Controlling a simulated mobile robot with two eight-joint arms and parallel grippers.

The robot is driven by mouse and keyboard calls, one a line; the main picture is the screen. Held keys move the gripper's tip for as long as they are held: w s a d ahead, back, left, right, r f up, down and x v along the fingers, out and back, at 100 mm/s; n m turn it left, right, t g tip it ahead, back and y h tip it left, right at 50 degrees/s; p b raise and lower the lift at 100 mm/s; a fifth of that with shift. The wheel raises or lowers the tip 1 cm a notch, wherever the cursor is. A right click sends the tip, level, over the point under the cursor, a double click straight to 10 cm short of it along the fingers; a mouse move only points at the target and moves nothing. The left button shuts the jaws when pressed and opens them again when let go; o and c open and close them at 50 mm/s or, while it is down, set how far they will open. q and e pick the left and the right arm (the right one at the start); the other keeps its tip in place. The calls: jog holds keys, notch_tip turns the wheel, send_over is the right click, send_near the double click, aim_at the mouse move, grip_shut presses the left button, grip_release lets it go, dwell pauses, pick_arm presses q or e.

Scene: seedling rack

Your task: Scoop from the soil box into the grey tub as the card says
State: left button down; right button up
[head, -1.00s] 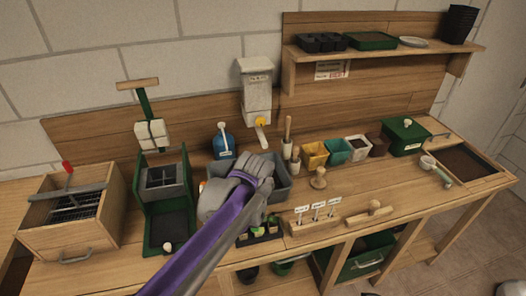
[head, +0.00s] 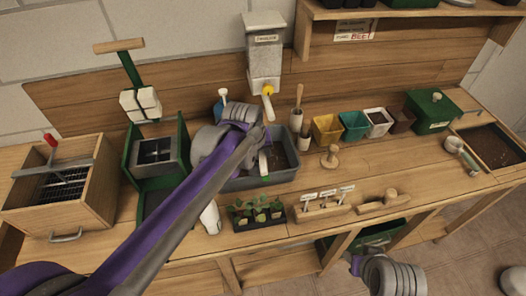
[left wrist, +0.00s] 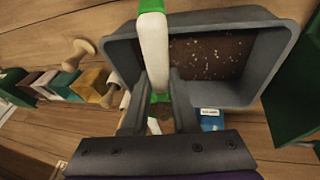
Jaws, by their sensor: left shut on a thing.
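The grey tub (head: 285,177) stands mid-bench with dark soil inside; in the left wrist view the tub (left wrist: 275,35) shows white specks on this soil. My left gripper (head: 264,140) is over the tub, shut on a white-and-green handle (head: 263,163). In the left wrist view the handle (left wrist: 153,45) stands between the fingers (left wrist: 158,95); its working end is hidden. The soil box (head: 490,147) is at the far right, with a grey scoop (head: 454,145) at its left edge. A card (head: 355,30) hangs under the shelf. My right gripper (head: 355,264) is low in front; its jaws are unclear.
A dispenser (head: 264,60) with a yellow knob hangs behind the tub. Seedlings (head: 258,212) and a label block (head: 325,205) stand in front. Coloured pots (head: 354,125) and a green box (head: 432,111) line the back right.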

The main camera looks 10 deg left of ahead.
pick_arm(q)
jog(key=shift+w+a+r+n+h, duration=0.15)
jog(key=shift+w+a+n+h, duration=0.15)
jog(key=shift+h, duration=0.6)
jog(key=h, duration=0.2)
jog(key=shift+r+n+t+h+b, duration=0.3)
jog(key=shift+r+n+h+b, duration=0.05)
jog(key=shift+n+h, duration=0.05)
jog(key=n+h+b, duration=0.1)
jog(key=h, duration=0.1)
jog(key=a+n+t+h+b, duration=0.1)
jog(key=h, duration=0.1)
jog(key=r+n+t+h+b, duration=0.1)
jog(key=h+b, duration=0.1)
jog(key=shift+w+a+n, duration=0.25)
jog(key=shift+a+n, duration=0.1)
jog(key=shift+n, duration=0.05)
pick_arm(e)
notch_tip(320, 180, down, 6)
jog(key=s, duration=0.1)
jog(key=shift+s, duration=0.25)
